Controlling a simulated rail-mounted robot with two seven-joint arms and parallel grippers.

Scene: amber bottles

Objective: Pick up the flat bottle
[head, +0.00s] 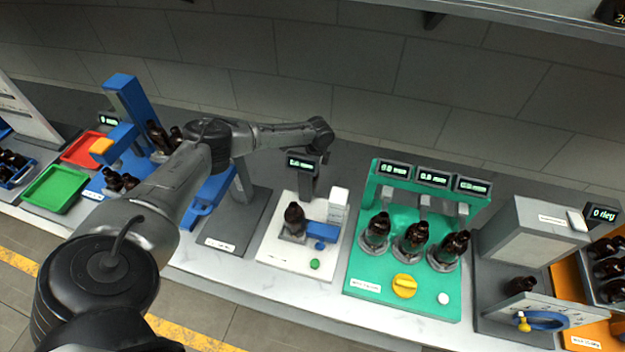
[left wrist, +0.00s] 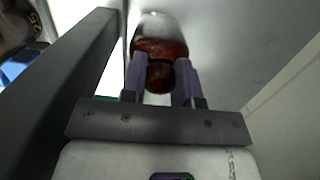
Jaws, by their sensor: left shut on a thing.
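An amber bottle (left wrist: 160,46) shows in the left wrist view, its dark neck toward the camera and a pale area at its far end. My left gripper (left wrist: 160,66) is shut on it, one purple finger on each side near the neck and shoulder. In the head view my left arm reaches from the lower left to the back centre; the gripper's fingers and the held bottle cannot be made out there. Whether the bottle touches the grey surface behind it cannot be told. My right gripper is in neither view.
A white station (head: 275,249) holds one bottle (head: 294,217). A green station (head: 375,268) holds three upright bottles. A grey box machine (head: 540,235) stands right, with a lying bottle (head: 521,285). Green (head: 57,190) and red (head: 83,150) trays are left.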

